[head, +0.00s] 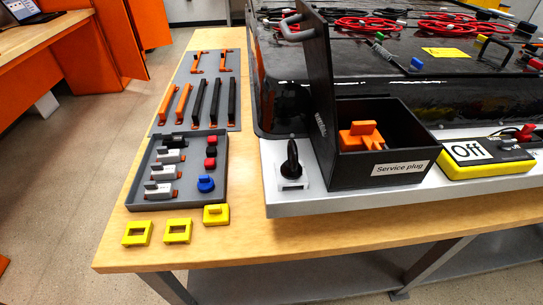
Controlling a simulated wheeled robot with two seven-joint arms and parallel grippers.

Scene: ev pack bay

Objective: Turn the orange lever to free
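An orange part with a raised block on top (362,136) sits inside the open black box labelled "Service plug" (378,182), at the centre right of the head view. It is the likely orange lever; its lower part is hidden by the box's front wall. The box's black lid (318,90) stands upright on the left side, with a grey handle at its top. Neither of my grippers shows in the head view.
A black rotary knob (291,158) stands left of the box. A yellow-black meter reading "Off" (487,157) lies right. A grey tray of small parts (177,170) and several yellow pieces (178,231) lie on the wooden bench (330,231).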

